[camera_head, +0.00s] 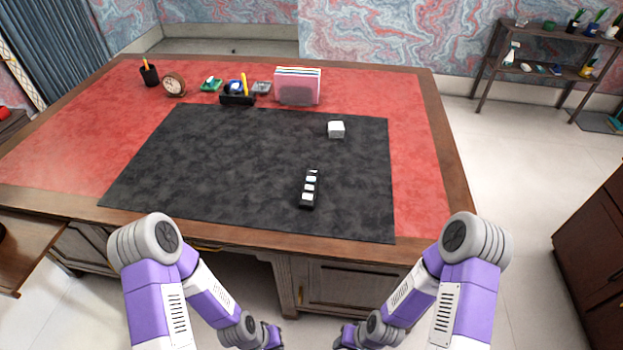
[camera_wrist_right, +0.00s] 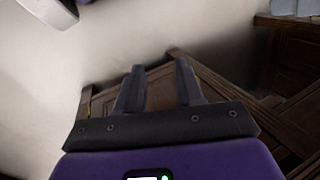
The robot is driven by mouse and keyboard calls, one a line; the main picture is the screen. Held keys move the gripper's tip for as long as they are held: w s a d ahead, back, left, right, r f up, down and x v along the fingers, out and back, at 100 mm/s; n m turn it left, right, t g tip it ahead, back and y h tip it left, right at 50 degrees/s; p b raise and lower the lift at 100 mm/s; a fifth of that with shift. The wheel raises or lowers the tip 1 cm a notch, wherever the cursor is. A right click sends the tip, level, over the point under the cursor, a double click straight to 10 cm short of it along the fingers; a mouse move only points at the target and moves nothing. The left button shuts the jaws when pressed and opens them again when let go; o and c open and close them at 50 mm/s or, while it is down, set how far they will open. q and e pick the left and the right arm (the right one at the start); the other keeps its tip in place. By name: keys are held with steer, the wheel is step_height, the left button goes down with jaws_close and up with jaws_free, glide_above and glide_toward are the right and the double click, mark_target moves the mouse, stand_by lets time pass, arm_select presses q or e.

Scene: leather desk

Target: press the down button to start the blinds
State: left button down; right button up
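A slim black remote with several white buttons (camera_head: 309,189) lies on the dark desk mat (camera_head: 230,165), near its front edge and right of its middle. The buttons run in a line along its length; their markings are too small to read. My right gripper (camera_wrist_right: 160,88) shows in the right wrist view with its two fingers apart and nothing between them. It is below the desk's front edge, away from the remote. My left arm hangs low at the front in the head view; its gripper's fingers cannot be made out there.
A small white cube (camera_head: 336,130) sits on the mat behind the remote. A paper holder (camera_head: 298,86), a black organizer (camera_head: 237,95), a clock (camera_head: 173,85) and a pen cup (camera_head: 149,74) stand along the back of the red desk top (camera_head: 415,150). The mat around the remote is clear.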

jaws_close()
stand_by(1.3)
